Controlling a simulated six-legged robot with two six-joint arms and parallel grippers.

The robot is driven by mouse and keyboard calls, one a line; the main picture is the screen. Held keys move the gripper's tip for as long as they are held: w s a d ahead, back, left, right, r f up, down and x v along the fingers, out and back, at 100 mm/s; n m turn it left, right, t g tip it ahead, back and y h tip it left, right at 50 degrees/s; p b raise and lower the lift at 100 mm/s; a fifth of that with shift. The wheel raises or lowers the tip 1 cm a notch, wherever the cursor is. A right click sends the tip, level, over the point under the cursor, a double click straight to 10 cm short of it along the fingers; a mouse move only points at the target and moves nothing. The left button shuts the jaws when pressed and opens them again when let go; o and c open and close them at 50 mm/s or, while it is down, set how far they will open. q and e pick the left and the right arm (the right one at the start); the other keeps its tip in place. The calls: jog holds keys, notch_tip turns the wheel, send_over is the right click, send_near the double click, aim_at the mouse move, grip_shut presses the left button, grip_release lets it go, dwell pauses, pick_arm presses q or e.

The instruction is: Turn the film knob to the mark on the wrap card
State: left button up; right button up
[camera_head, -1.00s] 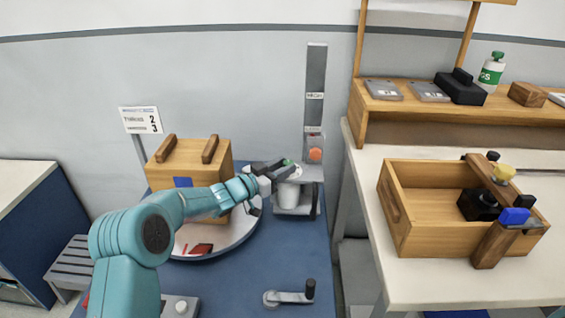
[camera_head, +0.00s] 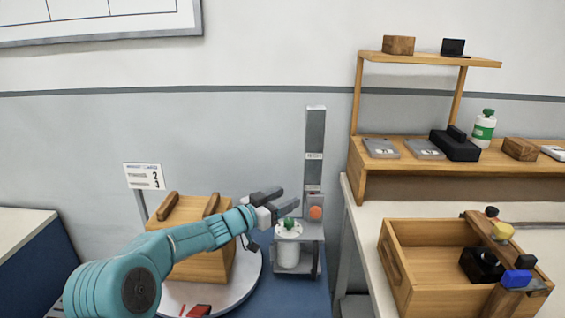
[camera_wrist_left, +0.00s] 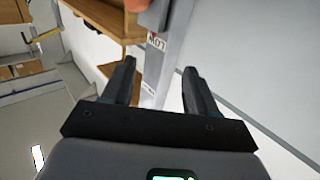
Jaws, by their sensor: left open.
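A green knob (camera_head: 289,223) sits on a white round disc on top of a white cylinder (camera_head: 288,253), which stands in a grey stand against the tall grey column. The white card (camera_head: 143,176) with small print and the figures 2 and 3 is on a post at the left; I cannot read its other text. My left gripper (camera_head: 287,197) is open and empty, just above the knob, apart from it. In the left wrist view the open fingers (camera_wrist_left: 160,68) frame the grey column with a "LOW" label (camera_wrist_left: 157,41); the knob is not visible there. My right gripper is not in view.
A wooden box (camera_head: 195,262) stands on a white turntable (camera_head: 245,287) left of the stand. An orange ball (camera_head: 316,213) is at the column. At the right, a table carries a wooden crate (camera_head: 395,270) and a shelf (camera_head: 365,180) with several items.

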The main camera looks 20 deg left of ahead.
pick_arm(q)
notch_tip(320, 180, up, 11)
jog(key=p, duration=0.3)
